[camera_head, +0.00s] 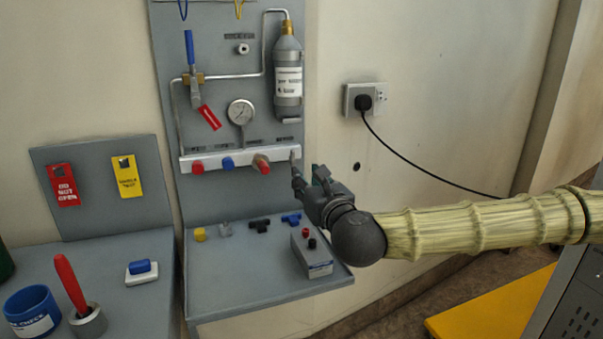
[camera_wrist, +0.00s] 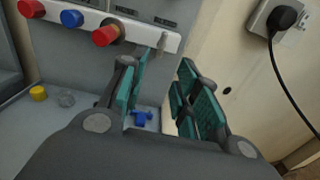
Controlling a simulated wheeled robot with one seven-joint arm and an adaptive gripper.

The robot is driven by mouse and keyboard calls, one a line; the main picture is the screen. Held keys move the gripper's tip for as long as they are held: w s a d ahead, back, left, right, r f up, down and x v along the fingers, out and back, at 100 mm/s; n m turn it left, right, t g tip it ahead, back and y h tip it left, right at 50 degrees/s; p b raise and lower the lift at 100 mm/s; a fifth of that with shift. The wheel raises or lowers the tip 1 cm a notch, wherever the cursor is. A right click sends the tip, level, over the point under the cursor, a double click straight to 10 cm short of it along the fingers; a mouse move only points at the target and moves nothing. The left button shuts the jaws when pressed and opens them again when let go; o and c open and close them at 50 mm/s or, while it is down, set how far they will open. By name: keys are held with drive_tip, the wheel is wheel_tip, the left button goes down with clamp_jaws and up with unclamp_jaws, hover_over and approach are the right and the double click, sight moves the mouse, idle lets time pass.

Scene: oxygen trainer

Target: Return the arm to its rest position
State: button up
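My gripper (camera_head: 306,180) is at the end of my arm, which reaches in from the right in the head view. It is in front of the right end of the white manifold bar (camera_head: 225,161), a little below it. In the wrist view my gripper (camera_wrist: 163,85) shows two green-padded fingers standing apart, with nothing between them. A blue fitting (camera_wrist: 142,118) shows on the shelf beyond the fingers. From the head view I cannot tell whether a fingertip touches the panel.
The grey panel (camera_head: 222,55) carries a cylinder (camera_head: 288,75), gauge (camera_head: 241,112) and blue-handled valve (camera_head: 190,50). Its shelf (camera_head: 235,285) holds small fittings and a grey box (camera_head: 312,256). A plugged socket (camera_head: 361,100) trails a cable. A yellow platform (camera_head: 490,310) is at lower right.

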drive_tip(key=shift+s+d, duration=0.2)
drive_tip(key=shift+s, duration=0.45)
